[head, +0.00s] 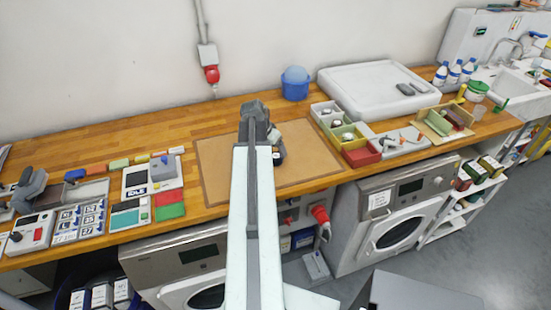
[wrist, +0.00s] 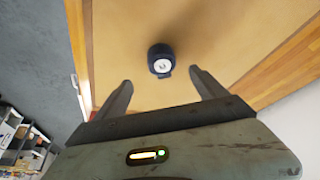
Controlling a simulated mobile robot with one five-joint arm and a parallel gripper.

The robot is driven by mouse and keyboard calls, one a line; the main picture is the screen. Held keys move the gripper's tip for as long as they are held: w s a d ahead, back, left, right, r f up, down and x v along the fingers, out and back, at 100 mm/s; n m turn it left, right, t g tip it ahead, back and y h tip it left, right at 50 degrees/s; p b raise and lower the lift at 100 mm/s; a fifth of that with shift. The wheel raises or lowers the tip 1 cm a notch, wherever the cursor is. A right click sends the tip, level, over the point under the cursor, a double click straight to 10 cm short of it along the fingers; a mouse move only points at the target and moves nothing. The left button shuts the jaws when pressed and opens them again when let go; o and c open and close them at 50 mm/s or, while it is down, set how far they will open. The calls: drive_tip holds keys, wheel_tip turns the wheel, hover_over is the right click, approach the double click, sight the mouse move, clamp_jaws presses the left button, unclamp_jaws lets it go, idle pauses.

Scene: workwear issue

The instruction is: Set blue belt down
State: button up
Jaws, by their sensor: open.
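The blue belt (wrist: 160,58) is a dark navy roll with a pale round centre in the wrist view. It rests on the brown mat (wrist: 225,35), clear of the mat's edges. My gripper (wrist: 159,79) is open, its two dark fingers apart. The belt is just beyond the fingertips, roughly midway between them, and neither finger appears to touch it. In the head view my arm reaches over the mat (head: 313,165) and covers part of it. A small dark shape beside the arm there may be the belt or my gripper; I cannot tell.
A blue bucket (head: 295,86) and a white tray (head: 365,92) stand at the back of the wooden counter (head: 120,140). Coloured bins (head: 361,155) are right of the mat. Label plates and devices crowd the left. The mat's right part is clear.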

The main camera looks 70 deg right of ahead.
sight(276, 155)
drive_tip(key=b+x, duration=0.7)
drive_tip(key=x, duration=0.1)
drive_tip(key=shift+w+f, duration=0.15)
drive_tip(key=shift+w, duration=0.2)
drive_tip(key=shift+a, duration=0.15)
drive_tip(key=shift+r, duration=0.25)
drive_tip(key=c, duration=1.7)
